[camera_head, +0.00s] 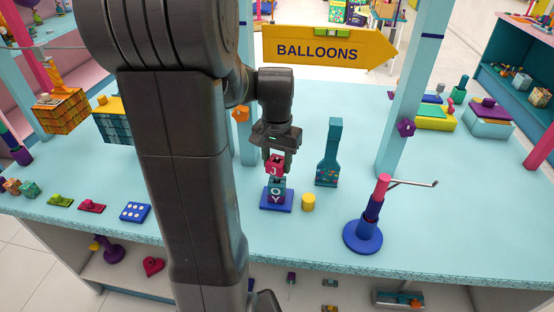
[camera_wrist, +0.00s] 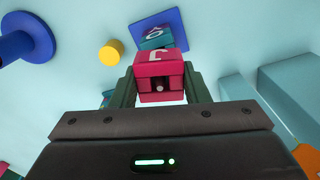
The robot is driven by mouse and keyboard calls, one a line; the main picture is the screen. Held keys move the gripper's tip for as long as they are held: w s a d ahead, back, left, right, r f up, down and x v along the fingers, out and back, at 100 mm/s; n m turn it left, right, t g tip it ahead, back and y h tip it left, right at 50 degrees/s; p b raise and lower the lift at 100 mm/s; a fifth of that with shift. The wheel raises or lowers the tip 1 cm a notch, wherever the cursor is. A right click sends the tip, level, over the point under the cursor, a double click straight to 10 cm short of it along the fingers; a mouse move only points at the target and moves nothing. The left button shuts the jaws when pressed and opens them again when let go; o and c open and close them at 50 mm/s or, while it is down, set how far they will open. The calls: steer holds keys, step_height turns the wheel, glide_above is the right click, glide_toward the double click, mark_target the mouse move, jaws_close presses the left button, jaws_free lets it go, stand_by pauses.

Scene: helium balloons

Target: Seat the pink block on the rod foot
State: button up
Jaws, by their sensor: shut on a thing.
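My gripper (camera_head: 276,160) is shut on the pink block (camera_head: 275,165), which bears a white letter J. The block also shows between the fingers in the wrist view (camera_wrist: 160,68), with a dark round hole in its near face. Below it in the head view, a teal block (camera_head: 277,184) marked O sits on a purple block (camera_head: 276,197) marked Y. These stand on a blue square foot (camera_head: 268,208), also in the wrist view (camera_wrist: 182,40). The pink block is just above the teal one; I cannot tell whether they touch. No rod is clearly visible.
A yellow cylinder (camera_head: 308,202) stands right of the foot. A teal bottle-shaped piece (camera_head: 328,155) is behind it. A blue-based stand (camera_head: 364,232) with a side arm is further right. A blue dotted tile (camera_head: 136,212) lies left.

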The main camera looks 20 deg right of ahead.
mark_target(277, 171)
steer(key=shift+f+b, duration=1.35)
steer(key=shift+f, duration=0.65)
steer(key=o, duration=1.1)
step_height(277, 171, up, 14)
steer(key=shift+f, duration=0.1)
steer(key=shift+f, duration=0.1)
step_height(277, 171, down, 14)
steer(key=shift+r, duration=0.5)
steer(key=shift+f, duration=0.15)
